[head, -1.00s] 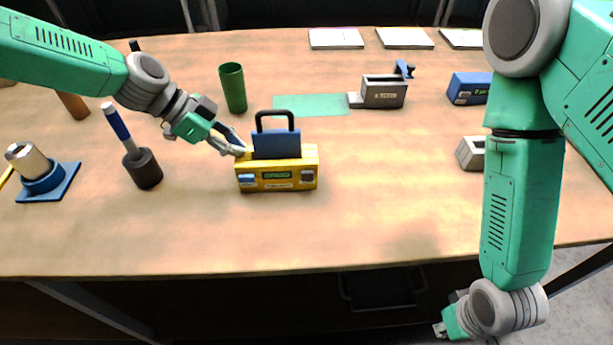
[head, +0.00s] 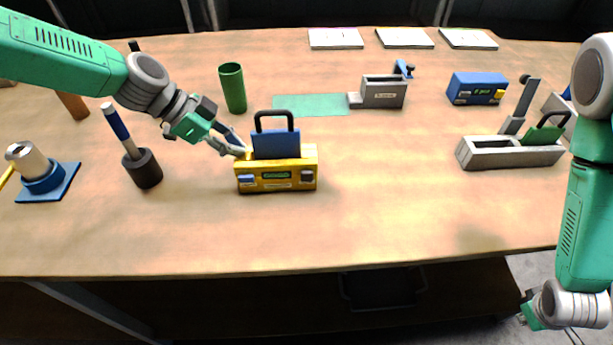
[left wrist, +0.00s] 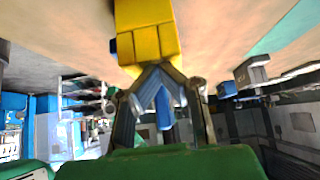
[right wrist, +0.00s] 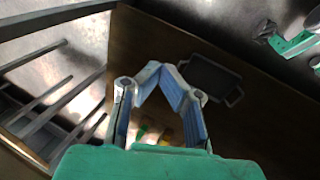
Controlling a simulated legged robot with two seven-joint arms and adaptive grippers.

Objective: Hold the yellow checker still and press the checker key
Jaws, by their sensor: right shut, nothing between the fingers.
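The yellow checker (head: 277,184) stands on the table at centre left, with a green display and two small keys on its front, a blue key (head: 246,178) at left and a dark key (head: 307,176) at right. A blue plate with a black handle (head: 275,143) stands upright in its top. My left gripper (head: 245,154) is at the checker's upper left corner, its fingers converged; contact is unclear. The checker also fills the top of the left wrist view (left wrist: 148,35). My right gripper (right wrist: 165,68) is shut and empty, low beyond the table's front edge.
A blue box (head: 477,87), a grey holder (head: 383,95), a green cup (head: 233,88) and a dark pen holder (head: 144,170) surround the checker. The table right of the checker is clear.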

